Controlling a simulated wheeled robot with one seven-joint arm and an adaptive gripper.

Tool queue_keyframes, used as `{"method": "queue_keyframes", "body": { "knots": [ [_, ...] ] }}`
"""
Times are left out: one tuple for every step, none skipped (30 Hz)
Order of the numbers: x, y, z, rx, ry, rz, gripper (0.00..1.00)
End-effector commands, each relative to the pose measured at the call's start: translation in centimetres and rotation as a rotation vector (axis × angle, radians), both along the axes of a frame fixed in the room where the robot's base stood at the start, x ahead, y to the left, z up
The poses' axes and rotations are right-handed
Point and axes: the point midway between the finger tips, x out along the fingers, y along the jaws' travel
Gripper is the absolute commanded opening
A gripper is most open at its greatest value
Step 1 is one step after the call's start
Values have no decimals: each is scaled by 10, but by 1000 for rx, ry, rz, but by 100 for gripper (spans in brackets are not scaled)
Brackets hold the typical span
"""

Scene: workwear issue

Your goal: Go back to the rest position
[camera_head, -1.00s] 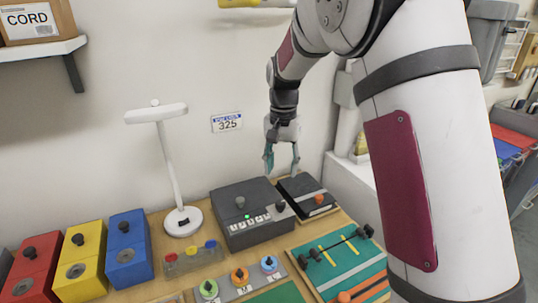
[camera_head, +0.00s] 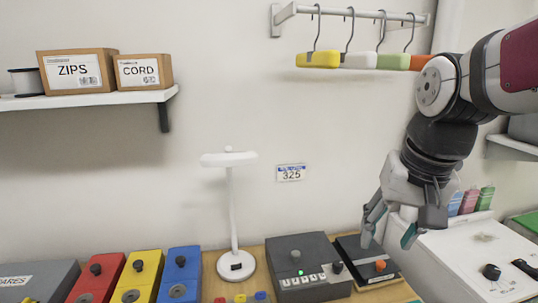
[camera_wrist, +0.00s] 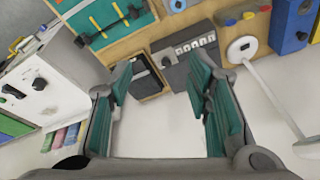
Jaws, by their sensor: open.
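My gripper (camera_head: 390,227) is open and empty, with its fingers pointing down. In the head view it hangs above the right part of the wooden table, close over the black box with an orange knob (camera_head: 378,268). In the wrist view the teal finger pads (camera_wrist: 165,100) stand wide apart with nothing between them. The black box also shows past the fingers there (camera_wrist: 148,72). My arm reaches in from the right edge of the head view.
A grey box with keys (camera_head: 300,262) and a white lamp (camera_head: 232,215) stand left of my gripper. Red, yellow and blue boxes (camera_head: 180,272) are further left. A white cabinet (camera_head: 450,262) is at right. A rail with coloured hangers (camera_head: 350,12) is above.

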Motion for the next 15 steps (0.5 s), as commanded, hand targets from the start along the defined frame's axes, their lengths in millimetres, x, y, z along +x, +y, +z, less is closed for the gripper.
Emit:
{"method": "queue_keyframes", "body": {
  "knots": [
    [-15, 0, 3, -8, -23, 22, 45],
    [-23, 0, 3, -14, -34, 36, 45],
    [-33, 0, 4, -21, -48, 53, 45],
    [-41, 0, 4, -28, -59, 67, 45],
    [-49, 0, 3, -35, -69, 81, 45],
    [-59, 0, 3, -44, -83, 98, 45],
    [-66, 0, 2, -53, -93, 111, 45],
    [-73, 0, 1, -61, -104, 123, 45],
    [-82, 0, -1, -72, -117, 141, 45],
    [-88, 0, -3, -79, -126, 152, 45],
    [-94, 0, -4, -87, -134, 163, 45],
    [-101, 0, -7, -97, -144, 176, 45],
    [-105, 0, -8, -103, -151, 185, 45],
    [-110, -1, -10, -109, -157, 192, 45],
    [-114, -1, -11, -116, -163, 201, 45]
  ]
}}
